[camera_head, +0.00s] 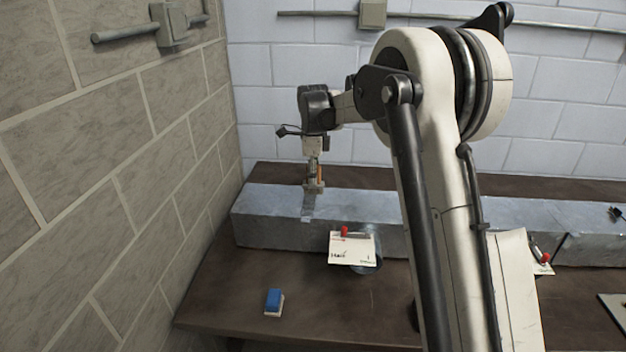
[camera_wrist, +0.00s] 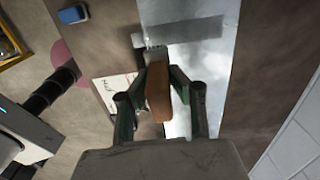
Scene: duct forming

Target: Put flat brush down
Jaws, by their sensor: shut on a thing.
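The flat brush (camera_head: 314,184) is upright under my gripper (camera_head: 313,170) in the head view, its lower end at or just above the top of the grey metal duct (camera_head: 270,205). In the wrist view, my gripper (camera_wrist: 160,100) is shut on the brush's brown wooden handle (camera_wrist: 158,88), with its dark fingers on both sides. The brush's pale metal end (camera_wrist: 154,54) points away from the wrist. Whether the brush touches the duct (camera_wrist: 220,75) cannot be told.
A darker grey strip (camera_wrist: 185,32) lies across the duct. A white card (camera_head: 350,250) with a red piece hangs at the duct's front. A blue-and-white block (camera_head: 273,301) lies on the brown table (camera_head: 225,300). The stone wall (camera_head: 130,150) is close on the left. The front left table is mostly clear.

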